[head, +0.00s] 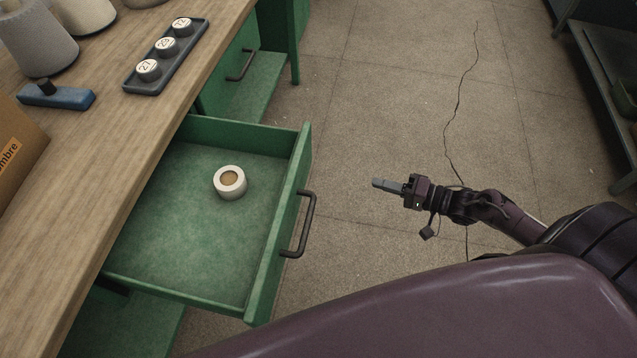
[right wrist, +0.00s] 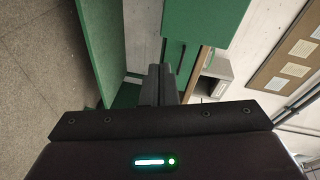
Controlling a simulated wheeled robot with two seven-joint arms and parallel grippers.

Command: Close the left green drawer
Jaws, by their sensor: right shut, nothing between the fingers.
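The green drawer (head: 277,232) under the wooden bench is pulled well out in the head view. Its dark bar handle (head: 304,224) is on the front panel, facing right. A white ring-shaped roll (head: 230,183) lies inside on the drawer floor. My right gripper (head: 376,183) is shut and empty. It is to the right of the handle, apart from it, with its fingers pointing left towards the drawer. In the right wrist view the shut fingers (right wrist: 160,85) show with green panels beyond them. My left gripper is not in view.
On the wooden bench top (head: 120,150) are a dark tray (head: 166,57) with numbered weights, a blue tool (head: 56,96), a cardboard box (head: 18,150) and large cones. Another green drawer (head: 238,65) further back appears shut. The cracked floor right of the drawer is clear.

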